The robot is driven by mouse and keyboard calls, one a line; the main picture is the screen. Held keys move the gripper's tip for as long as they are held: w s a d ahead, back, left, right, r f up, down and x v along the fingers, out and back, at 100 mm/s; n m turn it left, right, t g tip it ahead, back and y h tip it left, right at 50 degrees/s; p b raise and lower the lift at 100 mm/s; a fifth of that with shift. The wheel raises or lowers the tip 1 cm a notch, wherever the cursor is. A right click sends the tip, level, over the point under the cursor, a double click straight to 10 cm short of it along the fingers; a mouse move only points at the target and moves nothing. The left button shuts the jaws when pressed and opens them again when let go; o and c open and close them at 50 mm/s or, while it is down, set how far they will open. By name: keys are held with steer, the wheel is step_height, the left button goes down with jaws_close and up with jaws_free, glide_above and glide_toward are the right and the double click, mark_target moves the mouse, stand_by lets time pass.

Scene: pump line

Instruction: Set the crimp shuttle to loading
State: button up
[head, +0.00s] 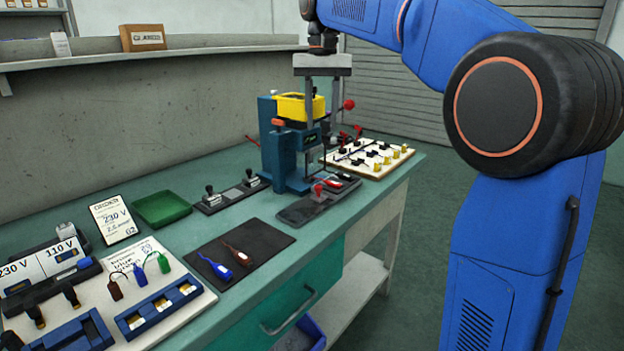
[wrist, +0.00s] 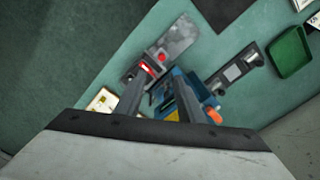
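The crimp shuttle, a dark grey sliding carriage with a red knob (head: 318,190), sits on a flat rail (head: 296,212) at the foot of the teal crimp press (head: 283,150). A small red and white piece (head: 333,182) lies just right of the knob. In the wrist view the red knob (wrist: 162,57) is beyond my fingertips, near the middle of the rail, with bare grey plate (wrist: 178,36) on one side. My gripper (head: 322,122) hangs high beside the press's yellow top, fingers apart and empty, well above the shuttle. No position label is readable.
A red ball-ended lever (head: 348,104) stands out on the press's right. A twin-knob block (head: 232,192) lies left of it. A white board of small parts (head: 372,158) is behind right. A black mat (head: 240,250) with blue and red leads lies in front.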

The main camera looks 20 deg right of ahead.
mark_target(318, 185)
steer(key=f, duration=1.7)
steer(key=shift+w+a+f, duration=0.1)
steer(key=shift+w+a, duration=0.1)
steer(key=shift+w, duration=0.1)
jaws_close()
